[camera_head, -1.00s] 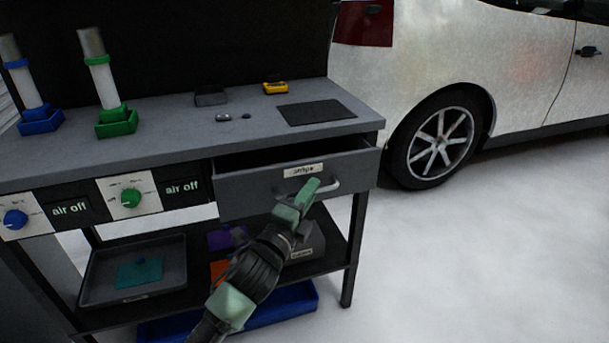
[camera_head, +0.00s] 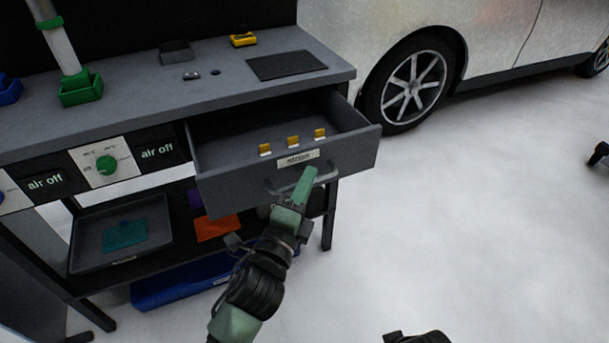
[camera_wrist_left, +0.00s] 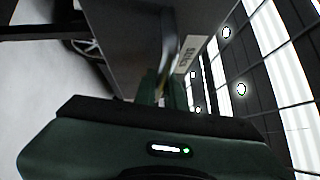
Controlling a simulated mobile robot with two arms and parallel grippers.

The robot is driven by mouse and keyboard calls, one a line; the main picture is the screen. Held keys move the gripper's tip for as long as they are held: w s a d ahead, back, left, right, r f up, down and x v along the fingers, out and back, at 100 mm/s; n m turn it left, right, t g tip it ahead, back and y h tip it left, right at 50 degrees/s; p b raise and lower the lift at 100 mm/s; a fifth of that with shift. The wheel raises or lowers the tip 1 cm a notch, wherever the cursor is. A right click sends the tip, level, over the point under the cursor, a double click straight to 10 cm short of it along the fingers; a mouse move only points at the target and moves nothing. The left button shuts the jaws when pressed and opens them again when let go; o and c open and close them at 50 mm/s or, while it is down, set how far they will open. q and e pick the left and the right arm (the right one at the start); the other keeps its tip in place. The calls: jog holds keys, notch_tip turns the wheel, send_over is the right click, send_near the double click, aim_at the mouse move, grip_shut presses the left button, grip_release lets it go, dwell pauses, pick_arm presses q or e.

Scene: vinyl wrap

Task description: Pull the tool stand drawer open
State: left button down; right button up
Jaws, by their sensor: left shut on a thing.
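The tool stand (camera_head: 225,92) is a dark grey bench with a drawer (camera_head: 232,185) under its right part. The drawer stands well out from the bench, and several small yellow-and-white items (camera_head: 292,142) show inside near its front. Its front has a white label (camera_head: 297,158) and a bar handle (camera_head: 329,176). My left gripper (camera_head: 303,185) is shut on the handle, its green finger across the bar. In the left wrist view the drawer front (camera_wrist_left: 135,30) is close ahead, with its label (camera_wrist_left: 187,55) beside the fingers. At the bottom edge a dark part shows, perhaps of my right arm.
On the bench top are a dark mat (camera_head: 286,65), a yellow item (camera_head: 243,40) and a green holder (camera_head: 80,88). Below are a grey tray (camera_head: 82,243) and a blue bin (camera_head: 165,290).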

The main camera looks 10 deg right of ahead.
pick_arm(q)
jog(key=c, duration=1.5)
grip_release()
jog(key=shift+s+a, duration=0.1)
jog(key=v, duration=0.7)
jog(key=shift+s+a, duration=0.15)
jog(key=shift+s, duration=0.1)
pick_arm(e)
jog(key=shift+w+f, duration=0.25)
jog(key=shift+f, duration=0.2)
pick_arm(q)
jog(key=shift+f, duration=0.15)
